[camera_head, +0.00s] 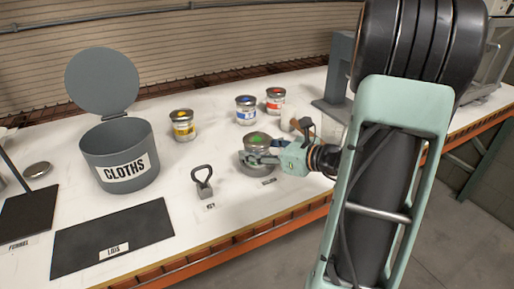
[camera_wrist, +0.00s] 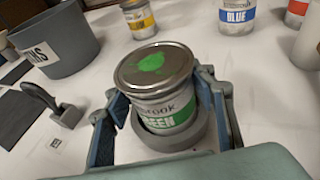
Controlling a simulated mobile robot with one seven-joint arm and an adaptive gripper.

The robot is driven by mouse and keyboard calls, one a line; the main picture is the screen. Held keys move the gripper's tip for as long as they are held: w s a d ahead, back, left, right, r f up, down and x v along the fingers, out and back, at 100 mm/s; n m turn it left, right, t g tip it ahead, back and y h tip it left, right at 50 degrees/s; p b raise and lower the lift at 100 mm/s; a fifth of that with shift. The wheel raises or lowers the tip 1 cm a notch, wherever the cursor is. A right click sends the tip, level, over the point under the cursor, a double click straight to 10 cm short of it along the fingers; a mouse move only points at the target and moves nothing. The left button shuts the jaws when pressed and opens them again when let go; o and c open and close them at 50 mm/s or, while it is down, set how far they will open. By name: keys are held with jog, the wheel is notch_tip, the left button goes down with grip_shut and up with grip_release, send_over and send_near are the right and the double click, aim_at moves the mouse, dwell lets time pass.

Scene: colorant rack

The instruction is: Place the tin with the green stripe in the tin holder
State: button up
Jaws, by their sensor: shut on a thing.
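The tin with the green stripe (camera_wrist: 165,85) has a metal lid with a green dab and a label reading GREEN. It also shows in the head view (camera_head: 257,138). My gripper (camera_wrist: 166,112) is shut on it, one finger on each side; in the head view my gripper (camera_head: 260,157) reaches in from the right. The grey round tin holder (camera_wrist: 190,138) is around the tin's lower part, and its near wall hides the tin's base. I cannot tell whether the base rests on the holder's floor. The holder also shows below my gripper in the head view (camera_head: 256,169).
A yellow tin (camera_head: 183,125), a blue tin (camera_head: 246,110) and a red tin (camera_head: 275,101) stand farther back. A grey CLOTHS bin (camera_head: 120,145) with its lid up is at left. A grey key tool (camera_head: 203,184) stands left of the holder. A dark lids mat (camera_head: 110,235) lies front left.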

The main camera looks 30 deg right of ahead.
jog(key=o, duration=1.4)
jog(key=shift+f, duration=0.1)
jog(key=shift+r, duration=0.2)
jog(key=shift+s+d+r, duration=0.1)
jog(key=shift+s+d, duration=0.05)
jog(key=shift+s, duration=0.1)
jog(key=v, duration=1.1)
jog(key=shift+s+p, duration=0.2)
jog(key=shift+p, duration=0.2)
